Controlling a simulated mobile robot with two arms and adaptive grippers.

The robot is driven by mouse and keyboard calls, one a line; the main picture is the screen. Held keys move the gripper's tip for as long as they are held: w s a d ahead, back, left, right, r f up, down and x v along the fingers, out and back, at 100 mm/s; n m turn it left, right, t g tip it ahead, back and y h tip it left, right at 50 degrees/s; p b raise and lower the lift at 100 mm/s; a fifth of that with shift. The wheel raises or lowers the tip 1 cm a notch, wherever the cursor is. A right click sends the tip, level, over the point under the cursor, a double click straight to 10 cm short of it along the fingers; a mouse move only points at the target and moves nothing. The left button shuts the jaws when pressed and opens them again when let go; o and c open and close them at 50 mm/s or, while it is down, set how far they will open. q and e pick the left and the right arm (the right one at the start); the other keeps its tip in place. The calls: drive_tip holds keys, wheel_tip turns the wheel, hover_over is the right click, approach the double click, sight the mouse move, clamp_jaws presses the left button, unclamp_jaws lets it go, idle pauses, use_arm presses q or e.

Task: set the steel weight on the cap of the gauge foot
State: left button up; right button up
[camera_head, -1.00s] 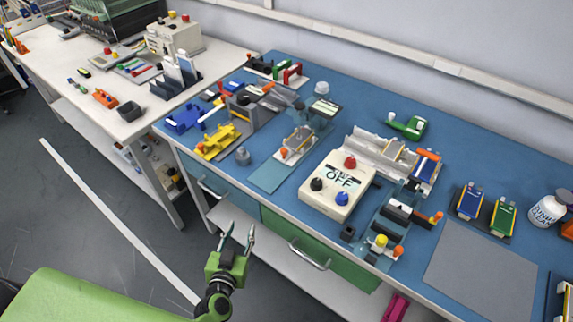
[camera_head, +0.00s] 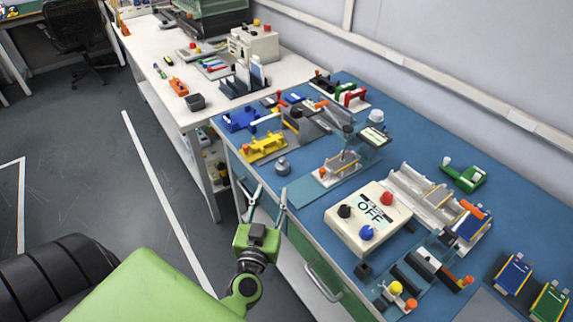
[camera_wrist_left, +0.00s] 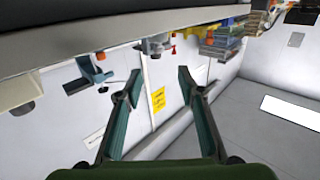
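The steel weight (camera_head: 282,167), a small grey cylinder with a knob, stands upright on the blue bench near its front edge. A grey piece that looks like it shows in the wrist view (camera_wrist_left: 152,46). What appears to be the gauge stands to its right, with a pale round cap (camera_head: 376,116) above a small display. A pouch cell (camera_head: 341,166) lies on the plate below; the foot itself is hard to make out. My left gripper (camera_head: 269,197) is open and empty, in front of the bench edge and just short of the weight; its spread fingers show in the wrist view (camera_wrist_left: 158,85). My right gripper is out of view.
A yellow fixture (camera_head: 264,146) and a blue one (camera_head: 240,120) sit behind and left of the weight. A cream control box (camera_head: 368,218) with coloured knobs stands to the right. A light blue mat (camera_head: 307,188) lies right of the weight. A drawer handle (camera_head: 322,284) juts out below.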

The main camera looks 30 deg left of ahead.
sight(281, 161)
use_arm(q)
drive_tip(key=x, duration=0.8)
drive_tip(key=shift+w+r+p, duration=0.15)
drive_tip(key=shift+w+p, duration=0.1)
drive_tip(key=shift+p, duration=0.05)
drive_tip(key=shift+x, duration=0.85)
drive_tip(key=x, duration=0.4)
drive_tip(key=shift+w+b, duration=0.15)
drive_tip(key=shift+b, duration=0.25)
drive_tip(key=shift+c, duration=0.9)
drive_tip(key=shift+r, duration=0.1)
clamp_jaws()
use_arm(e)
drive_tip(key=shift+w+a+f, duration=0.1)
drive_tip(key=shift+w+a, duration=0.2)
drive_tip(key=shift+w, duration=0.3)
